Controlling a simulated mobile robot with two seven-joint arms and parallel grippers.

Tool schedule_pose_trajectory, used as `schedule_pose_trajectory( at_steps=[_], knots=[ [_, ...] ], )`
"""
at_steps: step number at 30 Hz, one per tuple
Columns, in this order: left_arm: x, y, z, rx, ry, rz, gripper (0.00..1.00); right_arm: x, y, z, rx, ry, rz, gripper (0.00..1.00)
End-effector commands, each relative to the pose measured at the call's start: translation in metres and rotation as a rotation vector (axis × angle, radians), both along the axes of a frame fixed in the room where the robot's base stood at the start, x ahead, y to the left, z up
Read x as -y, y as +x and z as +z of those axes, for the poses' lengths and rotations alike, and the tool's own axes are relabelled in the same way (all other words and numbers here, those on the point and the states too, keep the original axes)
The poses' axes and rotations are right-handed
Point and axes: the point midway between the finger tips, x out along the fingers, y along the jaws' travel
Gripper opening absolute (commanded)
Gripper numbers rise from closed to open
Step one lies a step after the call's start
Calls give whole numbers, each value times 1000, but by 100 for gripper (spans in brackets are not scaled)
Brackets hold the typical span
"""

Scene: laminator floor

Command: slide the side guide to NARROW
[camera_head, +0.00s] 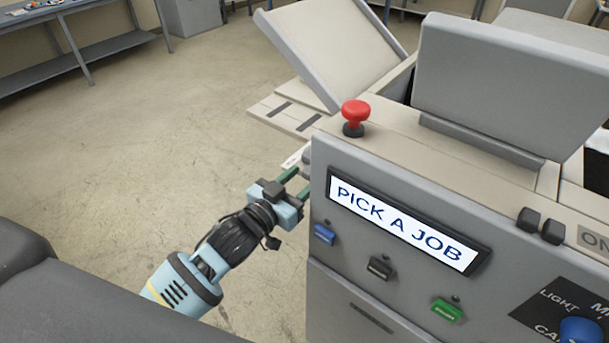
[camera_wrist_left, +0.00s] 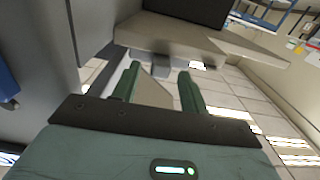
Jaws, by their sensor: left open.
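My left gripper (camera_head: 296,182) is at the left side of the grey laminator (camera_head: 400,290), beside the front panel's left edge. Its two green fingers are apart with nothing between them; they also show in the left wrist view (camera_wrist_left: 159,82). A small grey rounded part (camera_head: 306,157) shows just beyond the fingertips, partly hidden by the panel corner; I cannot tell whether it belongs to the side guide. A pale label (camera_head: 293,159) lies beside it, too small to read. In the left wrist view a grey block (camera_wrist_left: 161,69) sits under a beige ledge (camera_wrist_left: 200,42), beyond the fingers. My right gripper is out of view.
The panel has a screen reading "PICK A JOB" (camera_head: 405,223), with blue (camera_head: 324,234), dark (camera_head: 380,267) and green (camera_head: 447,310) buttons below. A red mushroom button (camera_head: 355,113) stands on top. A tilted tray (camera_head: 325,45) rises behind. The floor at left is clear.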

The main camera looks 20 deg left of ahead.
Motion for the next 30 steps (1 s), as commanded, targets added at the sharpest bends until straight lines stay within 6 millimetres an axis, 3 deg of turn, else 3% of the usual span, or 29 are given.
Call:
schedule_pose_trajectory(
  at_steps=[6, 15, 25, 30],
  knots=[
    [5, 15, 0, 0, 1, 0, 44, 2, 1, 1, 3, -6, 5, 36],
    [6, 17, -1, -1, 0, 0, 44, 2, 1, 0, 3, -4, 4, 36],
    [6, 17, 0, -1, 1, 0, 0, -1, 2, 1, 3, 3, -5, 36],
    [6, 17, 0, -1, 1, 0, 0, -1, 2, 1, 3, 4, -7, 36]
  ],
)
